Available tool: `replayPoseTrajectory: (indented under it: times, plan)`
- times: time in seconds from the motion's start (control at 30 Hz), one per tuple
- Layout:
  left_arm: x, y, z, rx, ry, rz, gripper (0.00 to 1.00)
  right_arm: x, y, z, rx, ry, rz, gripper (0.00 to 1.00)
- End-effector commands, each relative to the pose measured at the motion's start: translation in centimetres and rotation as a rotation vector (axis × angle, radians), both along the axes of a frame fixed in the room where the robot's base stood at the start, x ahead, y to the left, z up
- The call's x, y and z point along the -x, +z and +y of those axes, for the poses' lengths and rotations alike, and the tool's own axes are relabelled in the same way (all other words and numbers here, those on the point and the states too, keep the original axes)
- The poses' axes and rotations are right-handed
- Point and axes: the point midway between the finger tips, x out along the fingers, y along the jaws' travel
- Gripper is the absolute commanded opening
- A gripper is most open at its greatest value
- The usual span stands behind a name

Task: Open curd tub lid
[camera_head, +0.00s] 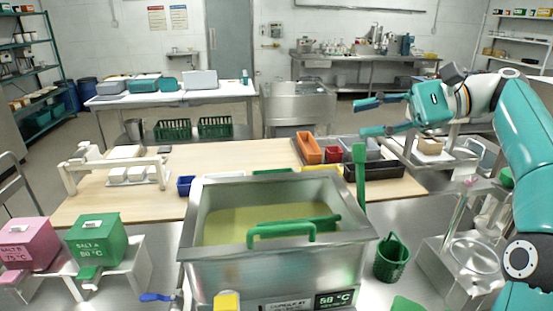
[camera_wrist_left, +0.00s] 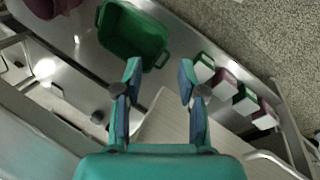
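No thing reads clearly as a curd tub. A steel vat (camera_head: 280,270) stands at front centre with yellowish content inside. A green bar with a handle (camera_head: 283,232) lies across its near part. A pink box (camera_head: 28,243) and a green box (camera_head: 95,240), each with a small white piece on top, stand at the left. My right gripper (camera_head: 370,117) is open and empty, raised above the bench at the right. My left gripper (camera_wrist_left: 158,75) is outside the head view; in its wrist view it is open and empty, below a green open container (camera_wrist_left: 133,38).
A green upright paddle (camera_head: 360,180) stands at the vat's right rear. A green basket (camera_head: 392,258) sits right of the vat. Orange and grey bins (camera_head: 308,150) stand on the wooden bench behind. Several small green and maroon boxes (camera_wrist_left: 226,82) show at right in the wrist view.

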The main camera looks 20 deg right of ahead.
Motion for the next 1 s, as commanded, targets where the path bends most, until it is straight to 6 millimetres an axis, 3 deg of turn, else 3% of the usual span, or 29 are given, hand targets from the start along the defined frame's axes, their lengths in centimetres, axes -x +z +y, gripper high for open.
replayPoseTrajectory:
  times: [0.07, 0.37, 1.0]
  plan:
    - [0.0, -1.4, 0.0, 0.000, 0.000, 0.000, 0.40, 0.0, -1.4, 0.0, 0.000, -0.001, 0.000, 0.39]
    - [0.0, -2.5, 0.0, 0.000, 0.000, -0.001, 0.40, -0.9, -2.2, 1.7, 0.000, 0.001, -0.001, 0.39]
    - [0.0, -5.1, 0.0, 0.000, 0.000, -0.001, 0.40, -7.2, -5.5, 12.0, 0.000, -0.002, 0.000, 0.39]
